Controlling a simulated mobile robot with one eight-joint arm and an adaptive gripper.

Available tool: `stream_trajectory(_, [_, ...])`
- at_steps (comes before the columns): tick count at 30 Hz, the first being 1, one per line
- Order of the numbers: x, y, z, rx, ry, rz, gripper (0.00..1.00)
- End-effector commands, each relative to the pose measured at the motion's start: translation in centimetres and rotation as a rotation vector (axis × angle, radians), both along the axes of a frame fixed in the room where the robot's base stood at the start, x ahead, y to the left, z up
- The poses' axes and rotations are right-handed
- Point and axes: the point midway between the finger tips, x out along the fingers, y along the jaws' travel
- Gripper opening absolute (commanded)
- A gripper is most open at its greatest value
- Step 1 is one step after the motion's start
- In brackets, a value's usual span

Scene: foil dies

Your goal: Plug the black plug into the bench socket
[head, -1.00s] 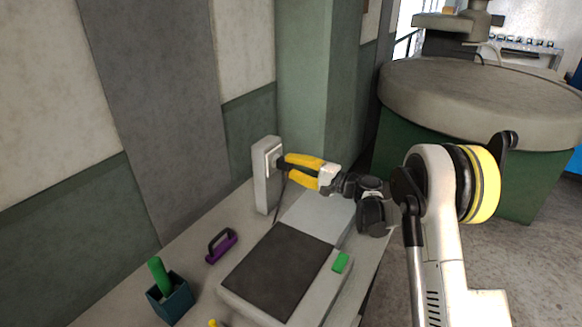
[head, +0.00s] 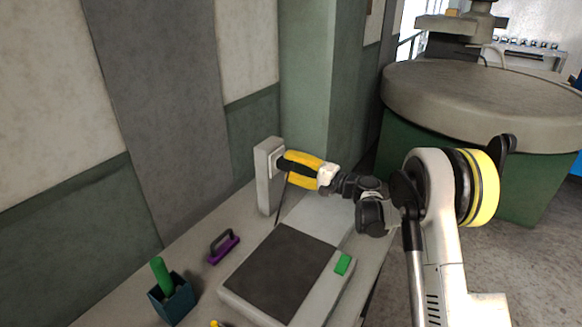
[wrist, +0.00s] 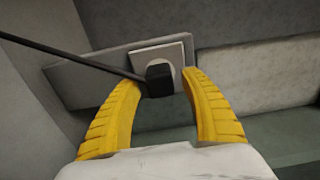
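The black plug (wrist: 160,80) is at the face of the bench socket (wrist: 158,54), over its round recess, in the wrist view. I cannot tell how deep it sits. Its dark cord (wrist: 75,62) runs off to the left. In the head view the socket's grey upright block (head: 264,182) stands on the bench by the wall. My gripper (wrist: 161,78) has its yellow fingers on either side of the plug, with gaps visible between them and it.
A dark-topped pad (head: 280,270) with a green block (head: 342,264) lies on the bench below my arm. A large round table (head: 490,105) is at the back right.

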Motion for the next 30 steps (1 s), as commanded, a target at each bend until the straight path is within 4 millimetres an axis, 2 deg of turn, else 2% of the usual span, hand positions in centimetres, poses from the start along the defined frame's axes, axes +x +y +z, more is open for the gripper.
stream_trajectory(7, [-0.5,-0.9,0.0,0.000,0.000,-0.002,0.53])
stream_trajectory(21, [-5.5,-8.4,0.0,0.000,0.000,-0.003,0.53])
stream_trajectory(25, [-6.3,-9.5,0.0,0.000,0.000,-0.001,0.53])
stream_trajectory(30, [-6.7,-10.0,0.0,0.000,0.000,0.000,0.53])
